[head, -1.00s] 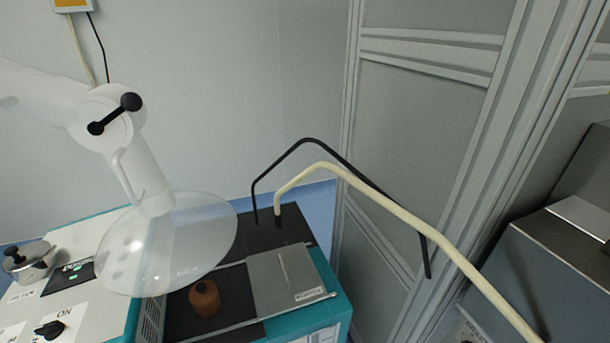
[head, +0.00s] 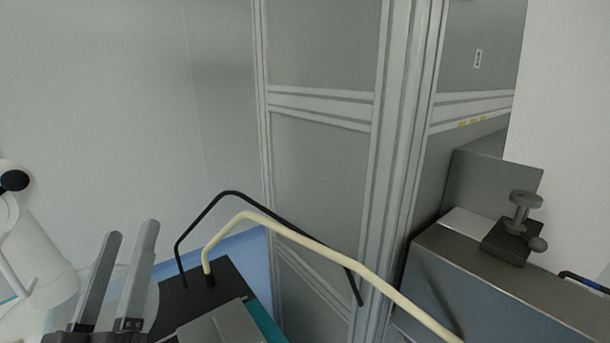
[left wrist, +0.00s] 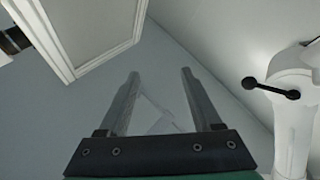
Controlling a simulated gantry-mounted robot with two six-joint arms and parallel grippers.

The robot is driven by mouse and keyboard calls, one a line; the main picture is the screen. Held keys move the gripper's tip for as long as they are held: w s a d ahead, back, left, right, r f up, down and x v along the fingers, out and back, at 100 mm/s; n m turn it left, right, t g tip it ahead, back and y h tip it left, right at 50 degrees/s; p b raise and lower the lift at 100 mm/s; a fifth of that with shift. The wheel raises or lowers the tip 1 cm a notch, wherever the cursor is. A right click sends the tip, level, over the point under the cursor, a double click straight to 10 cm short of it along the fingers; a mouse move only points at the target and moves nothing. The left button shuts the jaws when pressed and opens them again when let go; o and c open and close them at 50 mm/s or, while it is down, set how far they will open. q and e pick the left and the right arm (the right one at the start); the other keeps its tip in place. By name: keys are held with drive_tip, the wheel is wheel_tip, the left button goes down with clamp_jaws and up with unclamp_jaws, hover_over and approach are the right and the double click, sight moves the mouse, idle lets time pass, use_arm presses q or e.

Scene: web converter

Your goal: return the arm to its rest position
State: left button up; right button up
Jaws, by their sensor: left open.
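My left gripper (head: 128,238) is at the lower left of the head view, with its two grey fingers pointing up and apart. It is open and empty. It also shows in the left wrist view (left wrist: 160,78), with a clear gap between the fingers and a pale wall beyond. In the head view it stands in front of the clear hood of a white extraction arm (head: 40,255). I cannot tell whether they touch. My right gripper is in neither view.
A teal-sided machine with a dark top (head: 190,292) stands behind the gripper. Black (head: 285,235) and cream (head: 305,242) tubes arch right from it. A framed panel (head: 325,190) and a grey metal machine (head: 480,275) fill the right. The extraction arm also shows in the left wrist view (left wrist: 292,110).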

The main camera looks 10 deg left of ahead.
use_arm(q)
drive_tip(key=s+d+r+m+t+h+p, duration=0.1)
drive_tip(key=s+d+r+m+t+h, duration=0.15)
drive_tip(key=d+r+m+h, duration=0.35)
drive_tip(key=s+d+r+m+t+h, duration=0.1)
drive_tip(key=s+r+m+t+h, duration=0.2)
drive_tip(key=r, duration=0.5)
wheel_tip(320, 180, up, 37)
drive_tip(key=g+p, duration=0.1)
drive_tip(key=p, duration=3.6)
drive_tip(key=shift+w+f, duration=0.2)
drive_tip(key=shift+d+g, duration=0.1)
drive_tip(key=shift+g, duration=0.15)
